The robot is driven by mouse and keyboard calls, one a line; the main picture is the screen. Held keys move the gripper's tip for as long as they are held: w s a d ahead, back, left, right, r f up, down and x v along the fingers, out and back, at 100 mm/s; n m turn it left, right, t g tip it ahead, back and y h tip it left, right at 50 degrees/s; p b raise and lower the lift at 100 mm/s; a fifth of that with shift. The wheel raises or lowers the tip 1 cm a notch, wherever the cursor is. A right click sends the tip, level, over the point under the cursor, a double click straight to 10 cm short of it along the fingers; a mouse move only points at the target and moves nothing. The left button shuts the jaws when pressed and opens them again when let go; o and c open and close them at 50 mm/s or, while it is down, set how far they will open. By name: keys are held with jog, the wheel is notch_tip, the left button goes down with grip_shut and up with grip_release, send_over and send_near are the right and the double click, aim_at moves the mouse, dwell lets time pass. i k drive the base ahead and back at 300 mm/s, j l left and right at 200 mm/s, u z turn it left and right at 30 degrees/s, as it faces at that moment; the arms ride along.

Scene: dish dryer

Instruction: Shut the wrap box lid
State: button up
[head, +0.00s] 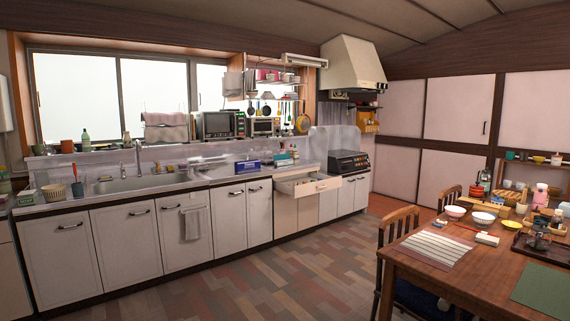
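A small blue and white box (247,167) sits on the counter right of the sink, left of the stove. It may be the wrap box. It is too small to tell how its lid stands. My gripper is not in view.
An open drawer (322,185) juts out below the counter, just right of the blue box. Closed cabinets (128,240) run along the counter front. A dining table (412,257) with bowls and chairs stands at the right. The tiled floor (270,280) between is clear.

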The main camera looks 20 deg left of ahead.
aim_at(285, 156)
jog(key=i+j+u, duration=0.25)
jog(key=i, duration=0.2)
jog(key=i+u, duration=0.25)
jog(key=i, duration=0.2)
jog(key=i+u, duration=0.15)
jog(key=i, duration=4.35)
